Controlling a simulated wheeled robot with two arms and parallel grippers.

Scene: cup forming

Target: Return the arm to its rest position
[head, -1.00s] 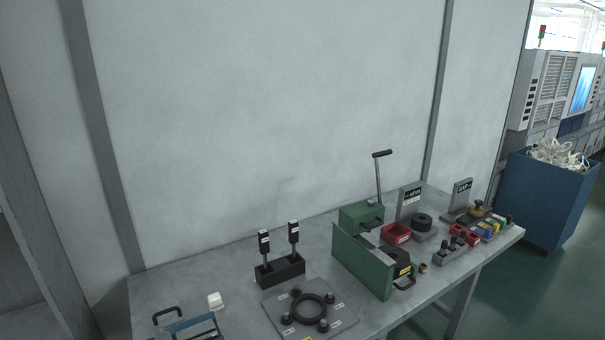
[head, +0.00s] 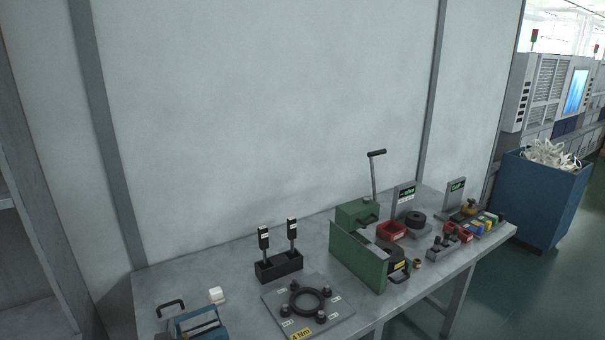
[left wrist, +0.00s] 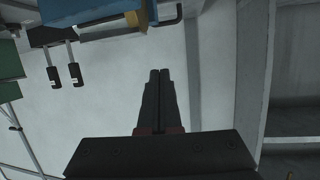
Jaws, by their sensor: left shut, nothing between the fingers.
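My left gripper (left wrist: 160,75) shows in the left wrist view with its two black fingers together and nothing between them. Its fingers are apart from the bench objects and stand against the pale wall. I cannot make out either gripper in the head view. My right gripper is in neither view.
The grey bench (head: 232,322) carries a blue toolbox (head: 200,325), a black stand with two upright tools (head: 279,266), a ring fixture plate (head: 340,312), a green box (head: 362,262) and red bins. The toolbox (left wrist: 88,10) is near the fingers in the wrist view. A blue waste bin (head: 540,200) stands right.

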